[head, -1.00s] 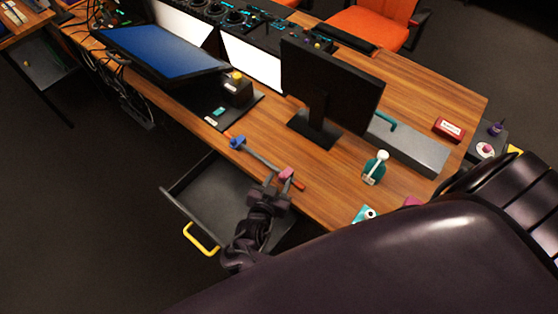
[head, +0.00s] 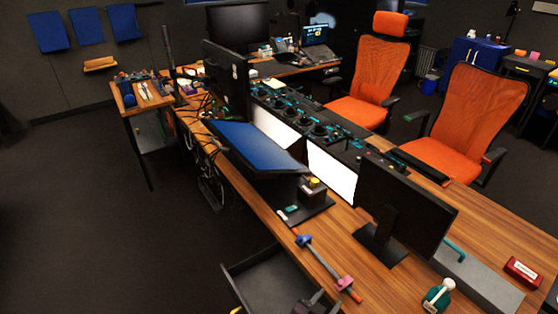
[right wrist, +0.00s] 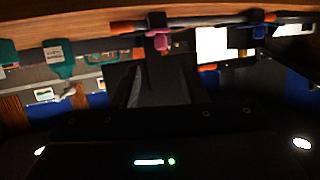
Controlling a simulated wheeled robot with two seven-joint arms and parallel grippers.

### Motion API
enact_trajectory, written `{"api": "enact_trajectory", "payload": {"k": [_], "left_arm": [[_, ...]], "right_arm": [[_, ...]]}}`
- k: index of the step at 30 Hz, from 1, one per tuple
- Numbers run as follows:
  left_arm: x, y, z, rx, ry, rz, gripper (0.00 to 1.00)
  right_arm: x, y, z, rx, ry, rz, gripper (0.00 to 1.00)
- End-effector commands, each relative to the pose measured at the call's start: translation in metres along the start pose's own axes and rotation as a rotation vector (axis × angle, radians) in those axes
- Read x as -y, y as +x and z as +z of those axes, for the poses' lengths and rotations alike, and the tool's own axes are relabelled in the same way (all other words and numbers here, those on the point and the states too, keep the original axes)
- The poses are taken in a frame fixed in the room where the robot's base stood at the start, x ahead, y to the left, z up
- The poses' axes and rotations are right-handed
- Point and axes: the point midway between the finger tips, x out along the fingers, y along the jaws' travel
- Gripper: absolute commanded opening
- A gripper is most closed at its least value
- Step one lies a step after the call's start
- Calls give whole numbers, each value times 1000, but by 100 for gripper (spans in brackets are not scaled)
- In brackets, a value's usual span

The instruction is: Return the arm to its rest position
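My right gripper (head: 318,304) is only partly in the head view, a dark shape cut off by the bottom edge. It is over or beside the open drawer (head: 228,284), near the pink end of a bar clamp. In the right wrist view the picture is dark, and the fingers do not show clearly enough to tell whether they are open or hold anything. My left gripper is not in view.
The bar clamp (head: 322,263) lies along the desk's front edge. Monitors (head: 405,205), a tilted blue screen (head: 258,148) and a console with round controls (head: 300,120) stand on the desk (head: 340,225). Orange chairs (head: 478,110) are behind. Open floor (head: 80,220) lies at left.

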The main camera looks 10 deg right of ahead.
Motion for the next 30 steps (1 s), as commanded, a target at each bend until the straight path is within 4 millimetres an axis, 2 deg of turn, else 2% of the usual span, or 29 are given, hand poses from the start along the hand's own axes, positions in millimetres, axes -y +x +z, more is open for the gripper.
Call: {"api": "enact_trajectory", "payload": {"k": [5,9,11,14,18,24,30], "left_arm": [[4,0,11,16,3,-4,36],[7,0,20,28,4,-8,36],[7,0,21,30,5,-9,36],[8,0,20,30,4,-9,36],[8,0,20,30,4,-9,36],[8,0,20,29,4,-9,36],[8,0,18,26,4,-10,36]], "right_arm": [[0,3,8,96,17,-15,39],[4,3,19,333,35,-93,39],[7,-2,18,446,21,-156,39],[9,-19,4,605,-41,-279,39],[0,-52,-28,747,-194,-448,39],[-22,-89,-66,821,-406,-586,39],[-47,-116,-94,846,-590,-657,39]]}}
